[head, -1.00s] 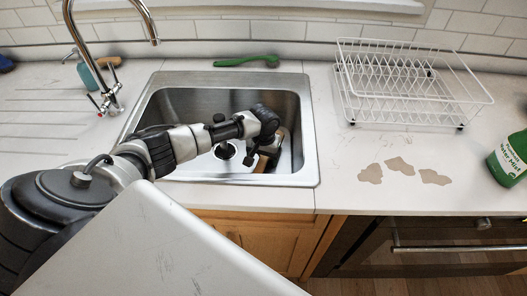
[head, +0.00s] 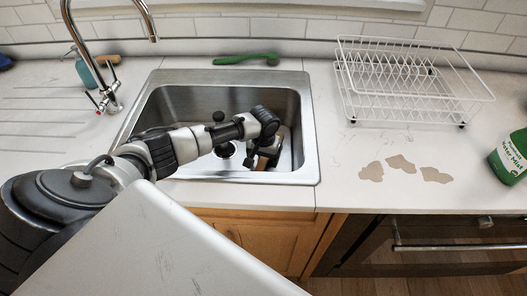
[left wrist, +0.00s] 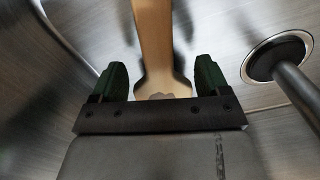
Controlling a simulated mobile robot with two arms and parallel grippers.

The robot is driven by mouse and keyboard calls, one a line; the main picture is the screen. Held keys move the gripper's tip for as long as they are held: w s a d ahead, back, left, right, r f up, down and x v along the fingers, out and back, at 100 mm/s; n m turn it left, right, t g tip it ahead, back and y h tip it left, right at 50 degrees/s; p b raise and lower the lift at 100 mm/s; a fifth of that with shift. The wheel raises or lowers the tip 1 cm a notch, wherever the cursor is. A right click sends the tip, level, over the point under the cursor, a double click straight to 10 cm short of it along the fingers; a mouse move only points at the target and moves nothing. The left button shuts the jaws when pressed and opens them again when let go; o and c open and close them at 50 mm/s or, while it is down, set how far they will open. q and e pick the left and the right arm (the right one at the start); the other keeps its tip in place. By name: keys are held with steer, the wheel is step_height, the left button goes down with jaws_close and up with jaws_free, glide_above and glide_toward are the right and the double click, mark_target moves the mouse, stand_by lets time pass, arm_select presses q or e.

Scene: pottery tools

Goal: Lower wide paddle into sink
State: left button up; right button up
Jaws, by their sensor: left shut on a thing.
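The steel sink (head: 312,150) is set into the counter. My left arm reaches over its left front rim, and my left gripper (head: 254,156) points down inside the basin. The wide paddle is a pale wooden tool (head: 272,148), mostly hidden by my gripper in the head view. In the left wrist view my gripper (left wrist: 158,80) has its two dark green fingers either side of the wooden paddle (left wrist: 155,40), shut on it. The basin's steel surface lies close behind the paddle. I cannot tell whether the paddle touches it. My right gripper is not in view.
A chrome faucet (head: 110,90) stands left of the sink. A green brush (head: 246,59) lies behind it. A white wire rack (head: 410,85), tan flakes (head: 400,163) and a green bottle (head: 510,157) are to the right.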

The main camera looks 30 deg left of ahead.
mark_target(263, 160)
arm_select(q)
steer(key=shift+f+b, duration=0.55)
steer(key=shift+f, duration=0.45)
stand_by(0.3)
steer(key=o, duration=0.9)
steer(key=shift+o, duration=0.2)
step_height(263, 160, up, 11)
steer(key=shift+f, duration=0.1)
